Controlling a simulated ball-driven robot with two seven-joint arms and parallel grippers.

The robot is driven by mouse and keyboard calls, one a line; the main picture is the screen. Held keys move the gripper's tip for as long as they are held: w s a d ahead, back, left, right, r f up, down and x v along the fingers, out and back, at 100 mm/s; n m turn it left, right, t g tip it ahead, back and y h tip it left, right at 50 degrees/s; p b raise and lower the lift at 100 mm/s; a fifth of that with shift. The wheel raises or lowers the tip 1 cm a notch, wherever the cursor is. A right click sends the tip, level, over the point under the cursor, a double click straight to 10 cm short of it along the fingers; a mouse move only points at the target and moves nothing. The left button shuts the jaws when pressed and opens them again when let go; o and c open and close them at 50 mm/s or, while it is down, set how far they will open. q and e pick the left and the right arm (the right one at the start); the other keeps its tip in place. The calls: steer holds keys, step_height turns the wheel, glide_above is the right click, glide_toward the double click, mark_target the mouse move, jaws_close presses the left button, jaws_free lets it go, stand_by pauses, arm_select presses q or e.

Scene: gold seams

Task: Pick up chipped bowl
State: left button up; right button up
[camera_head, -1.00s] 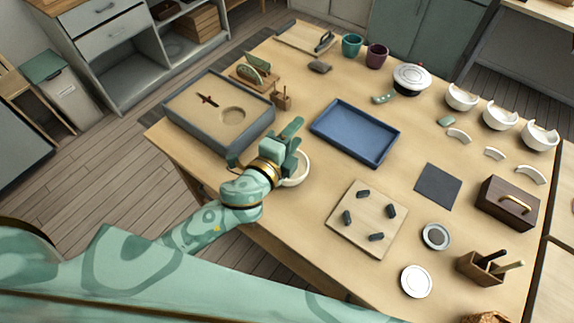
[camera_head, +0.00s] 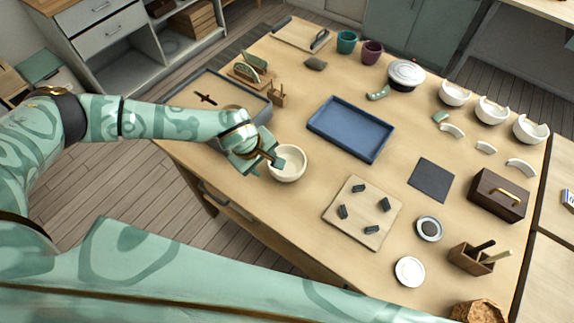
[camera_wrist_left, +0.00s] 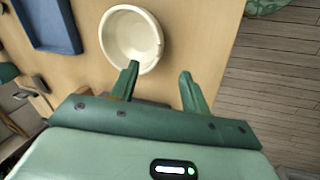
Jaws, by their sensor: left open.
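A cream bowl (camera_head: 287,167) stands upright near the table's front edge in the head view. It also shows in the left wrist view (camera_wrist_left: 128,38), where its rim looks slightly uneven at the right. My left gripper (camera_head: 266,165) is at the bowl's left side. In the wrist view my left gripper (camera_wrist_left: 159,72) is open and empty. One finger overlaps the bowl's near rim, and the other is right of the bowl; I cannot tell whether they touch it. Three white bowls with broken rims, one of them nearest the corner (camera_head: 530,133), stand at the right. My right gripper is not in view.
A blue tray (camera_head: 350,130) lies right of the cream bowl. A wooden board with dark pegs (camera_head: 345,225) lies in front of that tray. A sand tray (camera_head: 188,112) is behind my left arm.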

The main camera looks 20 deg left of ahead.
mark_target(273, 170)
arm_select(q)
steer(key=x, duration=0.4)
steer(key=shift+w+d+f+b, duration=0.15)
steer(key=shift+f+b, duration=0.2)
steer(key=shift+b, duration=0.05)
steer(key=x, duration=0.1)
steer(key=b+x, duration=0.1)
steer(key=x, duration=0.3)
steer(key=shift+w+d+r, duration=0.1)
steer(key=shift+w+r, duration=0.05)
steer(key=shift+w, duration=0.1)
steer(key=shift+r, duration=0.1)
steer(key=c, duration=1)
